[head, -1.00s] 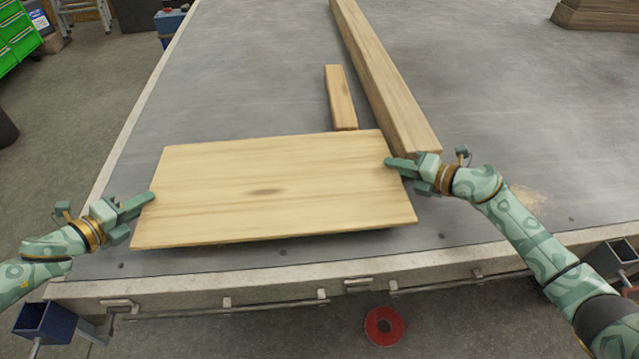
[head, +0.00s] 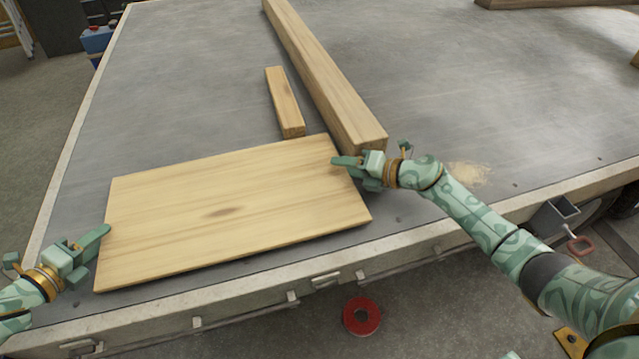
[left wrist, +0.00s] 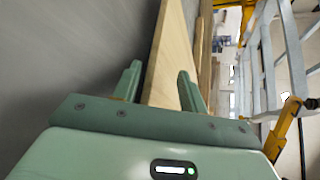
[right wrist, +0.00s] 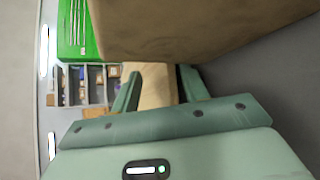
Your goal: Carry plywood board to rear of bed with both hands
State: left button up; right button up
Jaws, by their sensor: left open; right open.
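The plywood board (head: 225,215) is a pale rectangle with a dark knot, lying flat on the grey bed (head: 200,75) near its front edge. My left gripper (head: 98,235) is open at the board's left edge. In the left wrist view the board (left wrist: 172,60) runs between the two spread fingers (left wrist: 160,85). My right gripper (head: 345,162) is open at the board's right edge, near its far corner. In the right wrist view the board (right wrist: 155,85) shows between the open fingers (right wrist: 158,88). Finger contact with the board cannot be told.
A long thick beam (head: 325,75) lies just beyond the board's right side, its end close to my right gripper. A short wood block (head: 284,100) lies behind the board.

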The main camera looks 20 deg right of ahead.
pick_arm(q)
jog(key=v, duration=1.1)
jog(key=shift+s+a, duration=0.2)
jog(key=shift+s, duration=0.1)
pick_arm(e)
jog(key=shift+d, duration=0.1)
jog(key=shift+s+d, duration=0.2)
jog(key=shift+s, duration=0.05)
pick_arm(q)
jog(key=shift+s+r, duration=0.1)
pick_arm(e)
jog(key=s+d, duration=0.2)
jog(key=s, duration=0.1)
jog(key=s+d, duration=0.5)
jog(key=s, duration=0.2)
jog(key=shift+d+r, duration=0.2)
jog(key=shift+d, duration=0.1)
